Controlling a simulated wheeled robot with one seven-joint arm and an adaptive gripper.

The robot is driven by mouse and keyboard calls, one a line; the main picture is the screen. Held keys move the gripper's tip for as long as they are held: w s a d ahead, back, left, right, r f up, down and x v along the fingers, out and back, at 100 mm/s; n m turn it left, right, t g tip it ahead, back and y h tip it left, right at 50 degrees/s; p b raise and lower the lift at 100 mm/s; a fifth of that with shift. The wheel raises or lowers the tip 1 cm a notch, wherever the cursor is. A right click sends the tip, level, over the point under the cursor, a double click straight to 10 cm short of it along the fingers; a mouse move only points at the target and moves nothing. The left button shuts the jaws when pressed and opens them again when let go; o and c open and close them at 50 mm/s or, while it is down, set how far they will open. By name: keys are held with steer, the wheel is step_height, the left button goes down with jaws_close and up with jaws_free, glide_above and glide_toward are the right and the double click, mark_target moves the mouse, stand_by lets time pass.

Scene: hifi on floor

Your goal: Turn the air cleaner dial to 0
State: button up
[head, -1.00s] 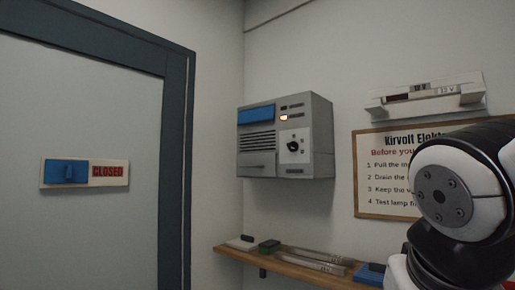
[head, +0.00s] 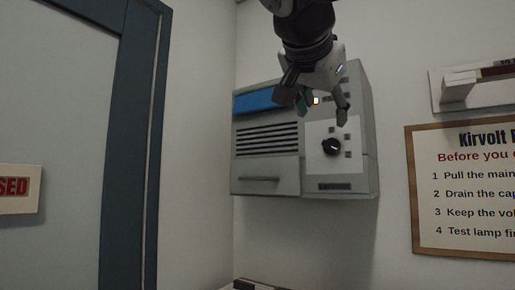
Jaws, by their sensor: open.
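The air cleaner (head: 270,165) is a grey wall-mounted box with a blue strip at the upper left and a slotted grille. Its dial (head: 331,147) is a black knob on a white plate at the right of the front, with small dark marks around it too small to read. An orange-white light (head: 316,100) glows above the plate. My gripper (head: 322,118) reaches down from above in front of the unit, fingers apart and empty, just above the dial. It hides part of the upper front. I cannot tell its exact distance from the dial.
A framed notice (head: 465,190) hangs on the wall to the right, with a white wall fixture (head: 470,88) above it. A door frame (head: 135,150) and a door sign (head: 18,188) are at left. The wall below the unit is bare.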

mark_target(329, 145)
steer(key=p+x, duration=0.1)
steer(key=x, duration=1.2)
steer(key=shift+w+d+p, duration=0.25)
steer(key=shift+w+p, duration=0.1)
steer(key=c, duration=1.2)
